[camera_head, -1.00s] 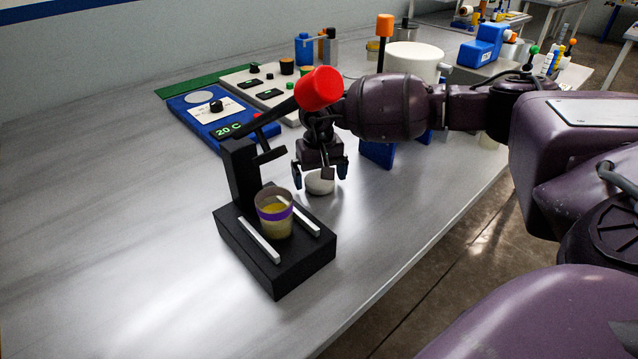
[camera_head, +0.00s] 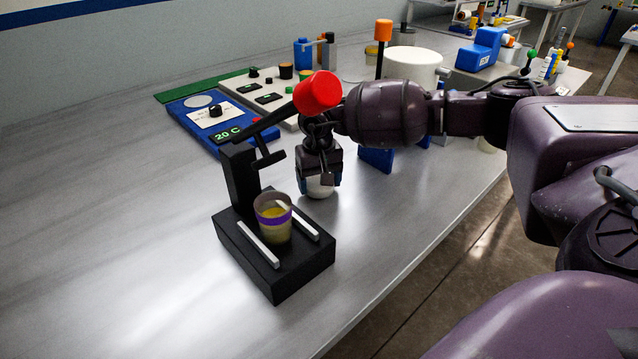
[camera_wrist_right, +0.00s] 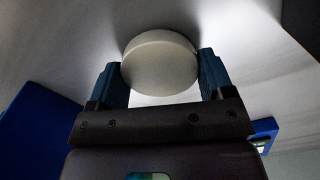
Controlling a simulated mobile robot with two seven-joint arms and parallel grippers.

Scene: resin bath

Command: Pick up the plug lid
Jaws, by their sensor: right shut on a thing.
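The plug lid (camera_head: 319,188) is a small white round piece on the grey table, just right of the black press stand. My right gripper (camera_head: 320,184) comes down over it from above and is shut on it. In the right wrist view the lid's pale round face (camera_wrist_right: 160,62) sits between the two blue fingers of the gripper (camera_wrist_right: 162,78), one on each side. Whether the lid still touches the table is hard to tell. My left gripper is not in either view.
A black press stand (camera_head: 275,275) with a red-knobbed lever (camera_head: 318,92) stands close left of my right gripper. It holds a cup (camera_head: 273,220) with a purple band. A blue 20 C unit (camera_head: 205,122) and a white drum (camera_head: 412,65) stand behind. The table's left is clear.

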